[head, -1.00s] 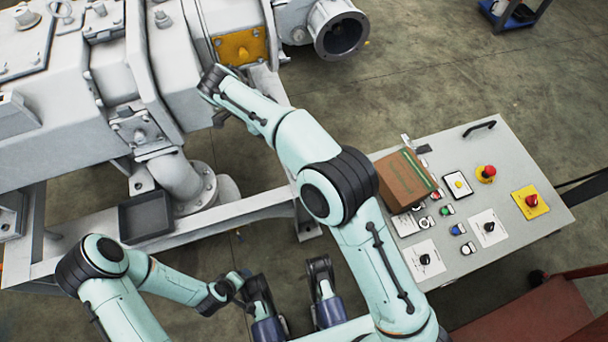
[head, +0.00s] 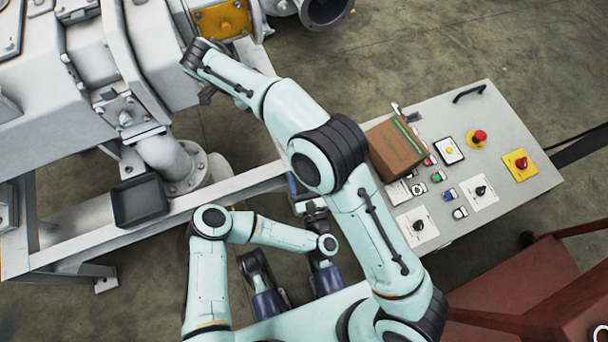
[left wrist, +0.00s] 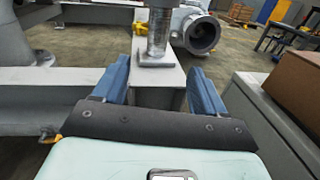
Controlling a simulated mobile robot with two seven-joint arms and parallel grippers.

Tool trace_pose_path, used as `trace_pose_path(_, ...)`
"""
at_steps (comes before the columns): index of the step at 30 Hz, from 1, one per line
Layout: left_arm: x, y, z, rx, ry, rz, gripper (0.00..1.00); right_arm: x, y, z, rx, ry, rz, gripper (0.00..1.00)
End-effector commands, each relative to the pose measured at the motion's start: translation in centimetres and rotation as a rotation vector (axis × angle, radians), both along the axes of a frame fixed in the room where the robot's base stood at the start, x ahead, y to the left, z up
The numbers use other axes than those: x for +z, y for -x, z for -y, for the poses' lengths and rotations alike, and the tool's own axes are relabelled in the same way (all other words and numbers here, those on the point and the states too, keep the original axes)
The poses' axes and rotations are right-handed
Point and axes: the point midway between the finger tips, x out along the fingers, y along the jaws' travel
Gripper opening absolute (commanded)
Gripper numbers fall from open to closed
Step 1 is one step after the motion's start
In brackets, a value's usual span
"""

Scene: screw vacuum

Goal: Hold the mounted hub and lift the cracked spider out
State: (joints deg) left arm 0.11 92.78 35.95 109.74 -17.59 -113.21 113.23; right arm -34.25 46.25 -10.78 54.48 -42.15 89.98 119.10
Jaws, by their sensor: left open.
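In the left wrist view my left gripper (left wrist: 159,66) is open, its two blue fingers apart with nothing between them. A grey steel beam end with a metal post on a plate (left wrist: 157,45) lies beyond the fingers. In the head view the left gripper (head: 299,187) is partly covered by my right arm. The right arm reaches to the pale machine (head: 165,75), its dark wrist beside the machine's side near a yellow plate (head: 222,19). The right gripper's fingers cannot be made out there. I cannot make out the mounted hub or the cracked spider in either view.
A control panel (head: 500,130) with buttons and a cardboard box (head: 396,147) stands at the right. A black tray (head: 139,201) sits on the frame beam (head: 240,187). A red-brown structure (head: 510,280) is at the lower right. Floor beyond the panel is clear.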

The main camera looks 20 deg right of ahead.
Motion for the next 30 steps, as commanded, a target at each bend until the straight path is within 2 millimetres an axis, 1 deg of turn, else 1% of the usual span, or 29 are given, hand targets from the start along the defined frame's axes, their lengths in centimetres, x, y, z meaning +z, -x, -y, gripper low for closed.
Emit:
trace_pose_path(4, 0.3, -0.3, 0.1, 0.025, 0.058, 0.009, 0.72, 0.0, 0.0, 0.0, 0.000, 0.000, 0.000, 0.43)
trace_pose_path(7, 0.4, -1.4, 0.1, 0.026, 0.058, 0.012, 0.72, 0.0, 0.0, 0.0, 0.000, 0.000, 0.000, 0.43)
trace_pose_path(21, 0.3, -10.2, 0.8, 0.027, 0.057, 0.009, 0.72, 0.0, 0.0, 0.0, 0.000, 0.000, 0.000, 0.43)
trace_pose_path(25, 0.3, -11.9, 0.9, 0.026, 0.056, 0.008, 0.72, 0.0, 0.0, 0.0, 0.000, 0.000, 0.000, 0.43)
trace_pose_path(30, 0.3, -13.0, 1.1, 0.025, 0.058, 0.007, 0.72, 0.0, 0.0, 0.0, 0.000, 0.000, 0.000, 0.43)
